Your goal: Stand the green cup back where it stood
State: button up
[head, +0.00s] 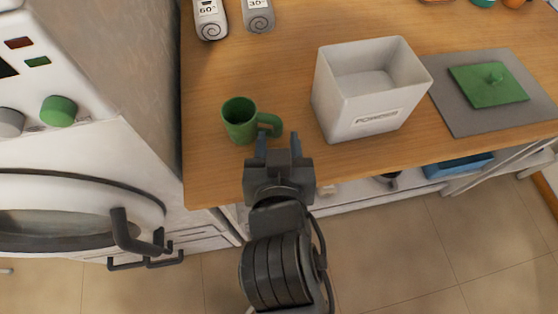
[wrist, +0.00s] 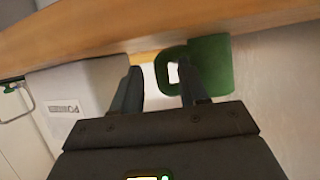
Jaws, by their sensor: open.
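The green cup (head: 238,122) stands upright on the wooden counter near its front edge, with its handle (head: 270,124) pointing right. My gripper (head: 279,140) is open, at the counter's front edge just in front of the handle. In the wrist view, which looks upside down, the cup (wrist: 222,66) is at the right. There one finger of my gripper (wrist: 160,78) overlaps the handle, and the other finger is apart from it. Nothing is held. I cannot tell whether the finger touches the handle.
A white open box (head: 340,105) stands right of the cup. Farther right, a green lid (head: 487,84) lies on a grey mat (head: 452,112). Two bottles (head: 210,20) stand at the back. A white machine (head: 90,120) stands left of the counter. The wood behind the cup is clear.

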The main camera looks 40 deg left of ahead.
jog(key=v, duration=0.9)
jog(key=shift+s+d+r+b, duration=0.2)
jog(key=shift+s+b, duration=0.1)
jog(key=shift+b, duration=0.1)
jog(key=s+d+f+m+t+h, duration=0.1)
jog(key=d+f+m+h, duration=0.15)
jog(key=d, duration=0.65)
jog(key=s+d+f+m+t+h, duration=0.1)
jog(key=d+f, duration=0.2)
jog(key=d, duration=0.7)
jog(key=s+d+r+m+t+h, duration=0.2)
jog(key=s+d+r+m+h, duration=0.2)
jog(key=s+d, duration=0.7)
jog(key=shift+s+d+r+h, duration=0.4)
jog(key=shift+d+h, duration=0.15)
jog(key=shift+d, duration=0.55)
